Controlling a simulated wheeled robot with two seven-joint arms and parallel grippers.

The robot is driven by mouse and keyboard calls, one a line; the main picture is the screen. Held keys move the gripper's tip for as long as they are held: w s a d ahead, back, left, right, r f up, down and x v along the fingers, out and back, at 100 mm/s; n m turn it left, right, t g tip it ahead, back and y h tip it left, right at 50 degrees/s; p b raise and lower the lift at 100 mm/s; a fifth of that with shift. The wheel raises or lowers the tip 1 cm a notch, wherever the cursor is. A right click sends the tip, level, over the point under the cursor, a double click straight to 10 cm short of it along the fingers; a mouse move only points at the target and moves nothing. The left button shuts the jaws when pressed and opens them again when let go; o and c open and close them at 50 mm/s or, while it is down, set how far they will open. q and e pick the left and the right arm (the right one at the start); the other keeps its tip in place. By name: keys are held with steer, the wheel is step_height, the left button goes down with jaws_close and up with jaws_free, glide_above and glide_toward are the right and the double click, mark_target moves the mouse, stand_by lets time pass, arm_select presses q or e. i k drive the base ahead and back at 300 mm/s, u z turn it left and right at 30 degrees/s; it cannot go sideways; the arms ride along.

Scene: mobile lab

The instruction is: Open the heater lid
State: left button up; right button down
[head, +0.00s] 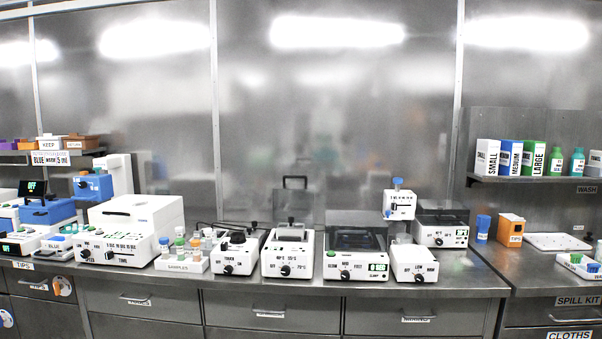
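The heater (287,262) is a white box with a black dial and temperature marks on its front, standing on the steel bench in the middle of the head view. A grey block with a small raised piece (291,228) sits on its top. A see-through dark lid (293,204) with a black handle (295,181) at its upper edge appears to stand upright at the heater's back. Its hinge is too small to make out. Neither of my grippers is in view.
A white device with a dark clear cover (355,255) stands close on the heater's right, and a small dial device (238,252) close on its left. A sample rack (181,265) with several capped bottles is further left. The bench strip in front is narrow.

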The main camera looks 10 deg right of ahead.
mark_target(310, 223)
steer(key=z, duration=0.65)
steer(key=i, duration=1.55)
steer(key=u, duration=0.5)
